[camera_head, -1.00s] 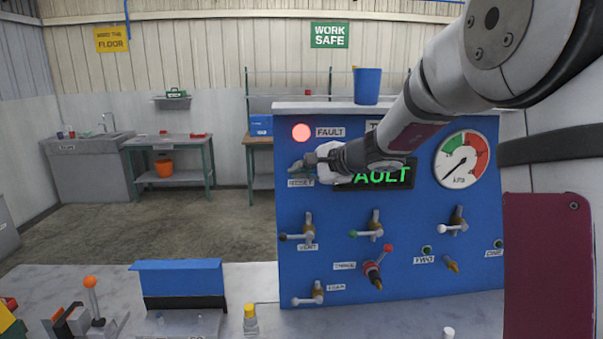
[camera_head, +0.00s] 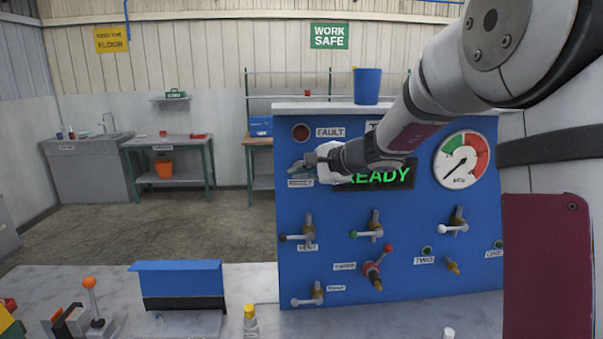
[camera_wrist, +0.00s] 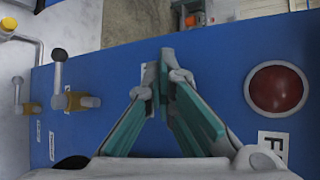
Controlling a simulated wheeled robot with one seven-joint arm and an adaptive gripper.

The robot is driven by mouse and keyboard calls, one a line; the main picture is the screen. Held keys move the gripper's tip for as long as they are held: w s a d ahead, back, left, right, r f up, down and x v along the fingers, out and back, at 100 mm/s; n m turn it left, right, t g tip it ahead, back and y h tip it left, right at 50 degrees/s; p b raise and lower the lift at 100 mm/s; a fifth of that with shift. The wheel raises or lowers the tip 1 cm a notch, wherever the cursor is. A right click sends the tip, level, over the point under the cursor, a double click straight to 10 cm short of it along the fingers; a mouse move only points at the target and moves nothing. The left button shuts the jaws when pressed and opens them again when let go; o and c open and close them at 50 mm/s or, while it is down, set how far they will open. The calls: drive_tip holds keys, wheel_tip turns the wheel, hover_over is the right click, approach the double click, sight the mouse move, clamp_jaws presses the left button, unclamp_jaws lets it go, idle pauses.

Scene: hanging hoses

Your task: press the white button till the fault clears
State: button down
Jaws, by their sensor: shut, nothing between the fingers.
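My gripper (camera_head: 300,167) is shut and empty, its fingertips at the blue panel (camera_head: 330,215) just above the reset label (camera_head: 300,183). In the wrist view the closed fingertips (camera_wrist: 165,60) point at the panel near its edge. The white button is hidden behind the fingers, so I cannot see whether they touch it. The round fault lamp (camera_head: 301,132) is dark red and unlit; it also shows in the wrist view (camera_wrist: 278,88). The display (camera_head: 375,175) reads READY in green, partly covered by my arm.
Several valve handles (camera_head: 374,228) stick out of the panel below my gripper. A dial gauge (camera_head: 461,159) is at the right and a blue cup (camera_head: 367,86) stands on top. A blue-topped box (camera_head: 178,280) and a yellow-capped bottle (camera_head: 250,318) stand on the bench at the left.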

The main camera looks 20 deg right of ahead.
drive_tip(key=shift+s, duration=0.15)
drive_tip(key=shift+s+a, duration=0.2)
drive_tip(key=shift+s, duration=0.55)
drive_tip(key=shift+s+a, duration=0.25)
drive_tip(key=shift+s, duration=1)
drive_tip(key=shift+s+a, duration=0.2)
drive_tip(key=shift+s, duration=1)
